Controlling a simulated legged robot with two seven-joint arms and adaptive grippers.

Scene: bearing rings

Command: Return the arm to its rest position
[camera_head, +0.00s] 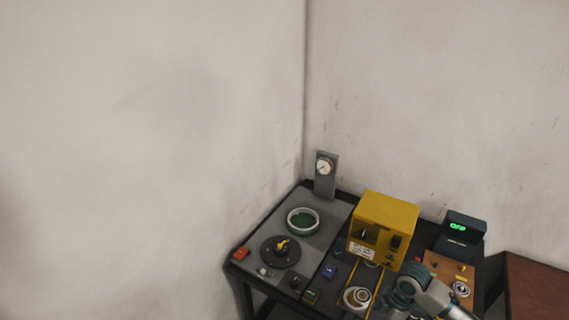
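My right arm (436,298) comes in from the lower right, over the front right part of the table. Its grey and teal links bend downward near the bottom edge. The fingers of my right gripper cannot be made out there. My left arm and gripper are not in view. A pale ring (302,221) with a green centre lies on the grey plate at the left. Another pale ring-shaped part (357,298) lies near the front, left of my arm. A small ring (461,289) sits on the orange-brown board, right of my arm.
The black table (240,269) stands in a room corner. A brown surface (535,288) is at the right.

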